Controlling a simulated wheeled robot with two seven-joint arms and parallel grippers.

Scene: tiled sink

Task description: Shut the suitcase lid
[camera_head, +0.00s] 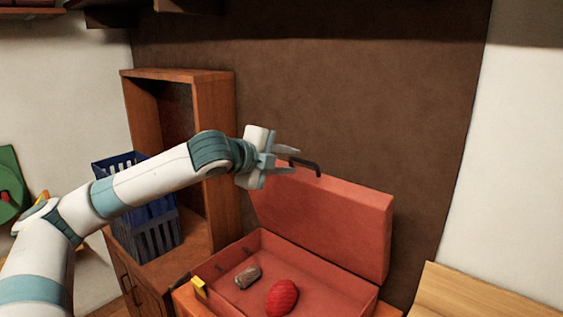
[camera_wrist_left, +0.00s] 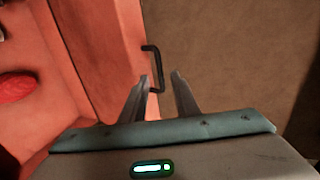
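The red suitcase stands open, its lid (camera_head: 340,222) upright at the back and its base (camera_head: 335,287) flat in front. A dark handle (camera_head: 306,166) sticks out from the lid's top edge; it also shows in the left wrist view (camera_wrist_left: 158,70). My left gripper (camera_head: 294,160) is at the lid's upper left, close to the handle. Its fingers are apart in the left wrist view (camera_wrist_left: 163,82), with the handle's near end appearing between or just beyond the tips; contact cannot be told. My right gripper is out of view.
A red ribbed object (camera_head: 282,297) and a grey-brown object (camera_head: 248,276) lie in the suitcase base. A yellow piece (camera_head: 200,287) is at its left edge. A wooden cabinet (camera_head: 216,150) and blue crates (camera_head: 155,232) stand left. A wooden surface (camera_head: 470,295) is at right.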

